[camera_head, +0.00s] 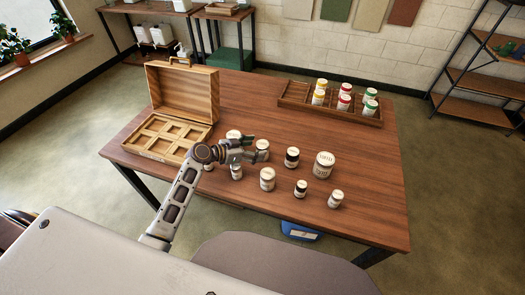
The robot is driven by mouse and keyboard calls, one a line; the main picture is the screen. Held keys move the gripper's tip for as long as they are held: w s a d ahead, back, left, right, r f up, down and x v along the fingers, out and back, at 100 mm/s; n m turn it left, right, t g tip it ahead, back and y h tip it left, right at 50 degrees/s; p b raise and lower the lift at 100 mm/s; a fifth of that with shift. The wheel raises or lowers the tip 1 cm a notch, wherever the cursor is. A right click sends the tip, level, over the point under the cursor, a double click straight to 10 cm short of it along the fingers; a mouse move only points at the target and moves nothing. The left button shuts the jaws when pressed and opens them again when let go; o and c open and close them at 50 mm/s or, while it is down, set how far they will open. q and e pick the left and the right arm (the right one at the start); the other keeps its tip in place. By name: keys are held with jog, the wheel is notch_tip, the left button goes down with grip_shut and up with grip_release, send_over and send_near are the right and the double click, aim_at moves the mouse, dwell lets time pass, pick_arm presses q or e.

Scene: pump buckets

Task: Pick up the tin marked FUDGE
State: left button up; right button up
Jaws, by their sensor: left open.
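Several small jars and tins with pale labels stand on the wooden table (232,97). The labels are too small to read for certain, so I cannot tell which tin is marked FUDGE. The largest tin (323,166), white, stands at the right of the group. Others are a white tin (267,179), a dark jar (292,157), a small dark jar (300,188) and a white tin (336,199). My left gripper (250,149) is open above the left part of the group, partly hiding several tins (262,148). I cannot see anything between its fingers. My right gripper is out of view.
An open wooden case (184,92) with empty compartments stands at the table's left. A wooden tray (293,98) at the back right holds several jars with yellow, red and green parts. A chair (270,262) stands in front.

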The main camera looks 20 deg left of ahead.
pick_arm(q)
jog(key=shift+x, duration=2.05)
jog(key=c, duration=1.2)
